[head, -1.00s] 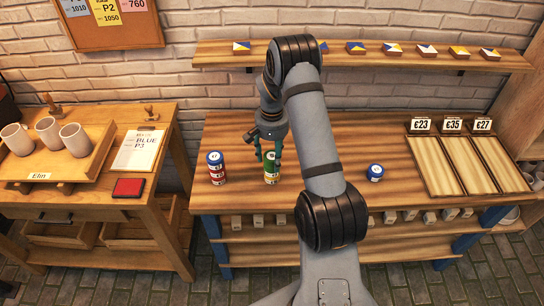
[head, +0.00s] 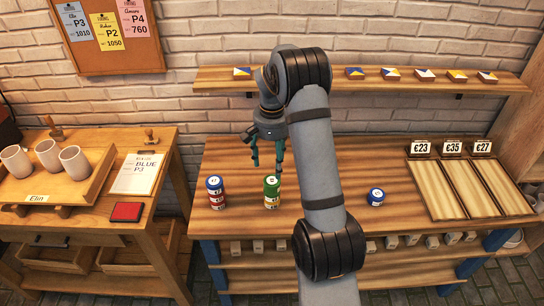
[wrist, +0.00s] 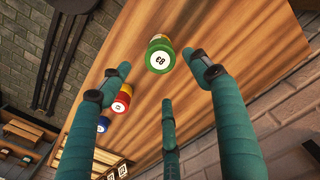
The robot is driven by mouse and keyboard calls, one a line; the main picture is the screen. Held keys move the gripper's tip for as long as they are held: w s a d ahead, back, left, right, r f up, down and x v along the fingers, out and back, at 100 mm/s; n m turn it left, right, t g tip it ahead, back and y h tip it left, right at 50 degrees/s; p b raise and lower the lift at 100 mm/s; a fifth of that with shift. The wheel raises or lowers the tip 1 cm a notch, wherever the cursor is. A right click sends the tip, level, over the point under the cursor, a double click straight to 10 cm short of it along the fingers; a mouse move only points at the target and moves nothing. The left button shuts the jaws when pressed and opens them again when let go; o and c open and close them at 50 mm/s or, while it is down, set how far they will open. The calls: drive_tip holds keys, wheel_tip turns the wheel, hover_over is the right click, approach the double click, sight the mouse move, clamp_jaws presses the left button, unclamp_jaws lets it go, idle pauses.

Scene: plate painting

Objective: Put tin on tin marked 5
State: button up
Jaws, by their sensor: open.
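The middle stack has a green tin (head: 271,184) on top of a yellow tin (head: 271,201). A lone blue tin (head: 375,197) stands to the right on the workbench. My gripper (head: 267,167) is open and empty, its fingers pointing down just above the middle stack. In the wrist view the green tin (wrist: 160,58) lies beyond the spread fingers, its numbered lid upside down. Lid numbers are too small to read surely.
Price-marked trays (head: 460,188) lie at the right. A shelf (head: 350,85) with painted tiles runs behind. A side table with a cup tray (head: 65,190) stands at the left.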

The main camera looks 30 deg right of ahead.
drive_tip(key=shift+r, duration=1.5)
